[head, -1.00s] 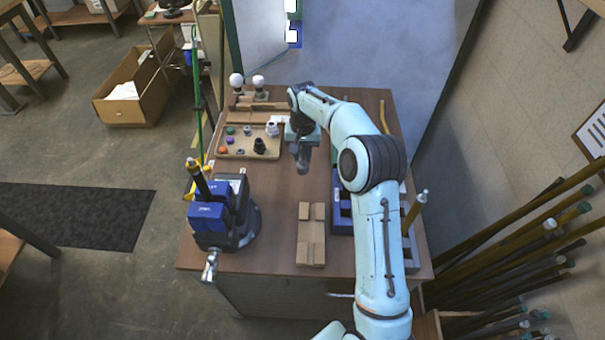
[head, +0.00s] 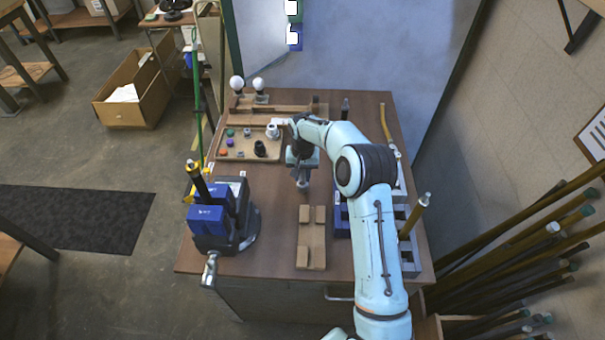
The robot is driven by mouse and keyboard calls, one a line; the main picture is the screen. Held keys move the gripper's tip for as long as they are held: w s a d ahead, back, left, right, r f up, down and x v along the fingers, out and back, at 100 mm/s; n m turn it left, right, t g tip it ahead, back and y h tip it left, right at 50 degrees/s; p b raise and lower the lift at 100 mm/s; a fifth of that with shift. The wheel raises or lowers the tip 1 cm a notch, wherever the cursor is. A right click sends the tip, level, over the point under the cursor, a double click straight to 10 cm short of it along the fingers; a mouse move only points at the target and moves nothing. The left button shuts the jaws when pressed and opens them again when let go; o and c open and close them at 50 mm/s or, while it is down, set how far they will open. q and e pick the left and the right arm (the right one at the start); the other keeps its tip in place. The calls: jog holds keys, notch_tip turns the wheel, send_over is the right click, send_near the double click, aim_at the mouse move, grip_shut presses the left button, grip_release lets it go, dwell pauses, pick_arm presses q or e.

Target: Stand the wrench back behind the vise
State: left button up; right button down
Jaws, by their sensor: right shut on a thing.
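The blue and black vise (head: 212,222) stands at the left front corner of the workbench. A dark upright rod with a yellow top (head: 197,180) shows at the vise; I cannot tell how it is held. My right gripper (head: 302,186) is shut, pointing down over the middle of the bench, right of the vise and beyond the wooden cradle (head: 311,245). What it holds is small and hidden by the gripper. I cannot make out the wrench for certain. My left gripper is out of view.
A tray of small parts (head: 225,155) lies at the left, with two white bulbs (head: 237,83) beyond it. A blue and grey rack (head: 409,217) stands at the right, partly behind my arm. The bench between vise and cradle is clear.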

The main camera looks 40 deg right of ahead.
jog(key=c, duration=0.9)
grip_release()
jog(key=shift+f, duration=0.15)
notch_tip(320, 180, up, 12)
jog(key=shift+r+p, duration=0.2)
jog(key=shift+p, duration=0.35)
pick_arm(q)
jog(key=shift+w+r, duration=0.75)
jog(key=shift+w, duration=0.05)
